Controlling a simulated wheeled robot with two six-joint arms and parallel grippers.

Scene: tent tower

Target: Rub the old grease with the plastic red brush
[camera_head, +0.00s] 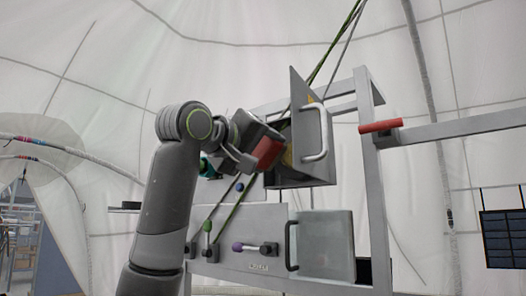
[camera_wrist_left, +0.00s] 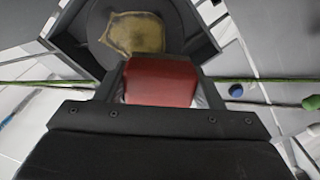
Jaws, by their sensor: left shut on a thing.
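My left gripper (camera_head: 250,145) is shut on the red brush (camera_head: 267,153), in front of an open box on the panel frame. In the left wrist view the brush (camera_wrist_left: 161,82) sits between the fingers of the gripper (camera_wrist_left: 160,95). The old grease (camera_wrist_left: 136,33) is a yellow-brown patch on a dark round surface inside the box, just beyond the brush. In the head view a bit of the grease (camera_head: 287,157) shows beside the brush. I cannot tell whether the brush touches it. My right gripper is not in view.
The box's open door (camera_head: 311,125) with a white handle stands right of the gripper. Below are a second door (camera_head: 326,245) with a dark handle and levers with green (camera_head: 207,226) and purple (camera_head: 237,246) knobs. Green ropes run diagonally past the box.

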